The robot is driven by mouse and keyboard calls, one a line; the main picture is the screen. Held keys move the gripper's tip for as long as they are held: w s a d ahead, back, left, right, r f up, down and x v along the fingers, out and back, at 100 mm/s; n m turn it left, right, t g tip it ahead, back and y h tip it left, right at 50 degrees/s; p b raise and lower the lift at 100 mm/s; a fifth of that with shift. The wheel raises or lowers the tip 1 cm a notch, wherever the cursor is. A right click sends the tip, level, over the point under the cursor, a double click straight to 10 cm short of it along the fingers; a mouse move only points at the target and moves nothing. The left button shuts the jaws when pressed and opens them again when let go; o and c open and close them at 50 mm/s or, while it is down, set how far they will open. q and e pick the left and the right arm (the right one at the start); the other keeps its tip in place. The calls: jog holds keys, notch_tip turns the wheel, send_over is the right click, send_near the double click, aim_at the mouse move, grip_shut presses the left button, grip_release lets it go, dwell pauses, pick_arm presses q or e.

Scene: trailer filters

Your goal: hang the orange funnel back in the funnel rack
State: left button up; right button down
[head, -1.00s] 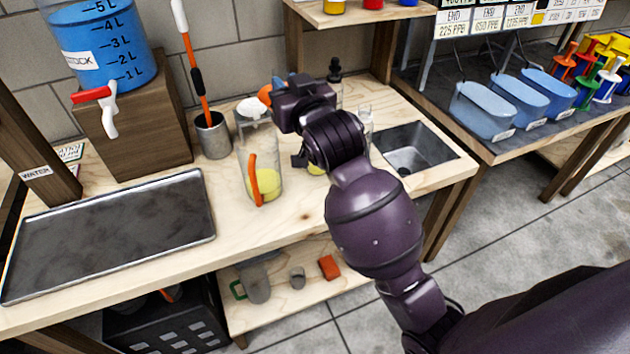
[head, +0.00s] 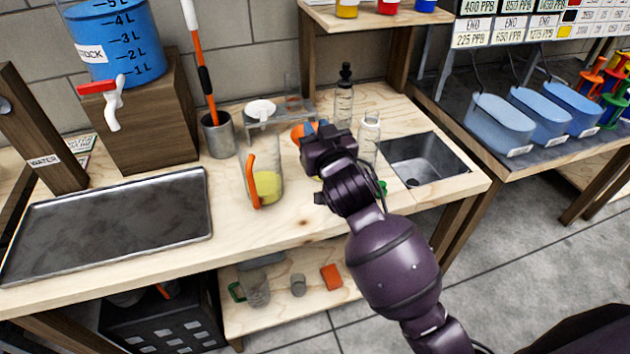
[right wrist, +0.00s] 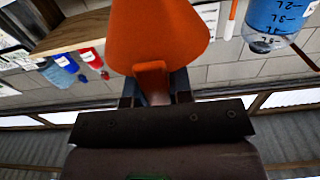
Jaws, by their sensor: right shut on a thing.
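The orange funnel (head: 299,132) is held by my right gripper (head: 316,136) above the worktop. The right wrist view shows the funnel's wide orange body (right wrist: 155,35) up close, with its tab between the fingers of my right gripper (right wrist: 152,84). In the head view the gripper hides much of the funnel. The funnel rack (head: 283,112) is a pale, see-through stand at the back of the worktop, with a white funnel (head: 261,108) at its left. The orange funnel is in front of the rack's right side; whether they touch is unclear. My left gripper is out of view.
A clear pitcher (head: 261,180) with yellow liquid and an orange handle stands left of my gripper. A dropper bottle (head: 344,98) and a clear bottle (head: 369,138) stand close on the right, before the sink (head: 425,160). The front worktop is clear beside the tray (head: 105,222).

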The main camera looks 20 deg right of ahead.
notch_tip(320, 180, down, 13)
jog(key=b, duration=0.3)
dwell(0.4)
jog(key=shift+f, duration=0.15)
jog(key=c, duration=1)
grip_release()
